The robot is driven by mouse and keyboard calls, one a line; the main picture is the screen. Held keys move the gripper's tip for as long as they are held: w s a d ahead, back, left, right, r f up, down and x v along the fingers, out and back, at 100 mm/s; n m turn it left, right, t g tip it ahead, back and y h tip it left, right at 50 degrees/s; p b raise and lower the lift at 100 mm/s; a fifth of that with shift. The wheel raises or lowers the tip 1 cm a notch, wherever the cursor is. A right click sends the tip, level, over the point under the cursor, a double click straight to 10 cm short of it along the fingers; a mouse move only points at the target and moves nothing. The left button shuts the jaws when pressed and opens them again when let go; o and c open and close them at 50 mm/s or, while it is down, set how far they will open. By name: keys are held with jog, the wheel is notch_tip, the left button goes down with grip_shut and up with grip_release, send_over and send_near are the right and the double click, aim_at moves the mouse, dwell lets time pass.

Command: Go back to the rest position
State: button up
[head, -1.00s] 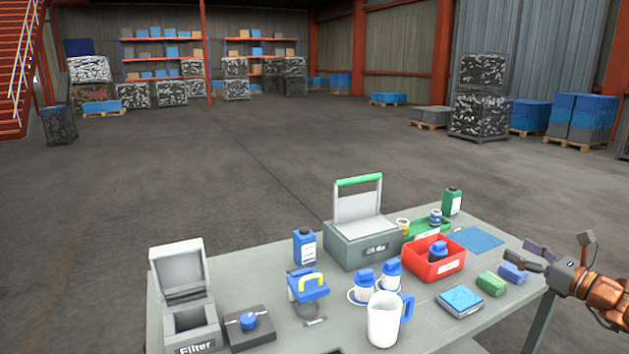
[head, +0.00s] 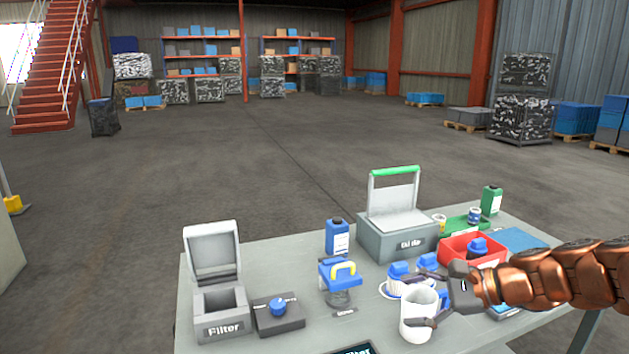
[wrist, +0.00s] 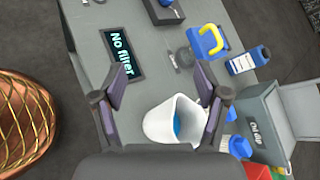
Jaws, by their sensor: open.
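My gripper (head: 422,298) is at the right front of the table, its jaws spread wide with nothing gripped. In the head view its fingers overlap the white jug (head: 415,310), which stands upright on the table. In the wrist view the gripper (wrist: 162,78) has one finger at each side, and the jug (wrist: 160,122) appears between and below them, with blue inside. How far the fingers are from the jug I cannot tell. My arm comes in from the right and hides part of the table's right end.

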jog(key=s+a+f+n+g+h+b, duration=0.1)
jog(key=s+a+f+n+g+h, duration=0.2)
jog(key=s, duration=0.4)
jog(key=s+a+f+n+g+h+b, duration=0.1)
jog(key=s+a+f+n+g+b, duration=0.1)
jog(key=s+a+f+n, duration=0.4)
jog(key=s+d+f+n+g+h+b, duration=0.1)
jog(key=s+d+f+n+h, duration=0.3)
jog(key=s, duration=0.4)
jog(key=s+d+f+n+g+h+b, duration=0.1)
jog(key=s+d+f+n+g+h, duration=0.2)
jog(key=s, duration=0.5)
notch_tip(320, 180, up, 24)
jog(key=s+d+t+p, duration=0.1)
jog(key=t+p, duration=0.1)
jog(key=p, duration=2)
jog(key=shift+s+p, duration=0.15)
jog(key=shift+p, duration=0.15)
